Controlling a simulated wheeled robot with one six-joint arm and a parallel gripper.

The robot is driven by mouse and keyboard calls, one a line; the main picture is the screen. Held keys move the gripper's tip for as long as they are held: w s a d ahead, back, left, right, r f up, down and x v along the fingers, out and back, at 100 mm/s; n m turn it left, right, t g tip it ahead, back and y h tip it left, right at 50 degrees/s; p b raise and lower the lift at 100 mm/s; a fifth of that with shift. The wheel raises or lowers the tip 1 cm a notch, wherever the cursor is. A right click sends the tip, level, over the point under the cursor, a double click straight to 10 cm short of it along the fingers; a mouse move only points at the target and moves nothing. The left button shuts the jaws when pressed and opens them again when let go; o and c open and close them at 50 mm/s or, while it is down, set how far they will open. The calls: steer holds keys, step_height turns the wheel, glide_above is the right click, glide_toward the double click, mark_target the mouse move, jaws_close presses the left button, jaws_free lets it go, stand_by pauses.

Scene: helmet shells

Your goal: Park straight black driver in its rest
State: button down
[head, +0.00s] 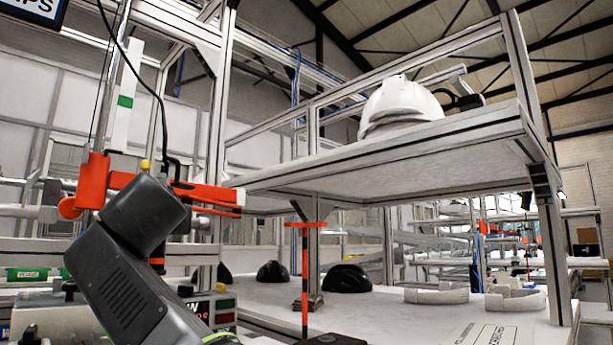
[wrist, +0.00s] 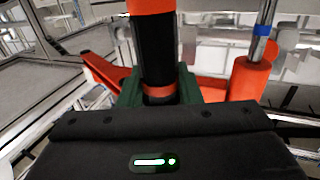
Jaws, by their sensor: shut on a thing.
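In the wrist view, my gripper (wrist: 158,92) has its green fingers shut on the straight black driver (wrist: 156,58), a black cylinder with orange bands. The driver stands roughly upright in that view, and its ends are out of frame. An orange rest bracket (wrist: 248,80) lies behind it, with an orange arm reaching left and a sleeve on a metal rod at right. In the head view, the orange bracket (head: 93,180) is at left, partly behind my grey wrist, which hides my fingers. Whether the driver touches or sits in the rest cannot be told.
A white helmet shell (head: 400,106) sits on the raised shelf (head: 390,158) at right. Black shells (head: 348,279) and pale curved parts (head: 435,293) lie on the lower bench. An orange-topped post (head: 304,280) stands mid-bench. A black cable (head: 140,75) hangs near the bracket.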

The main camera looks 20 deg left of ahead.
steer(key=shift+r, duration=0.4)
